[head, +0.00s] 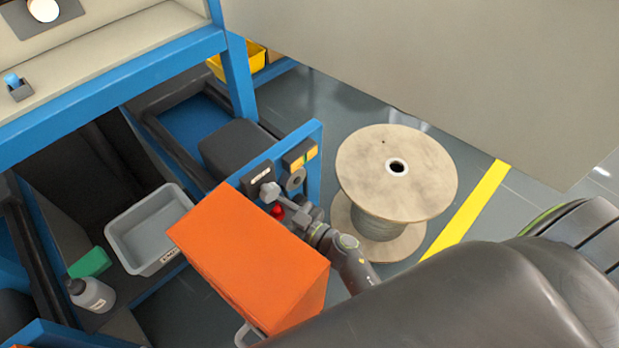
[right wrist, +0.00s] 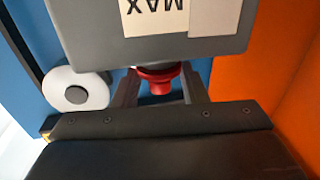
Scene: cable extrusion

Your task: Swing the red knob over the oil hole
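The small red knob (head: 277,211) shows beside the orange housing in the head view. In the right wrist view the red knob (right wrist: 157,80) sits under the edge of a grey box (right wrist: 160,45) whose label reads MAX upside down. My right gripper (right wrist: 158,92) has one finger on each side of the knob. Its tips are partly hidden by the grey box, and I cannot tell whether they press on the knob. In the head view my right gripper (head: 288,210) is at the knob. I cannot make out the oil hole. My left gripper is not in view.
The orange housing (head: 245,255) stands close beside my right gripper. A blue panel (head: 313,165) is behind it. A wooden cable spool (head: 425,165) stands on the floor to the right. A grey bin (head: 112,228), green block (head: 90,262) and bottle (head: 92,295) are at left.

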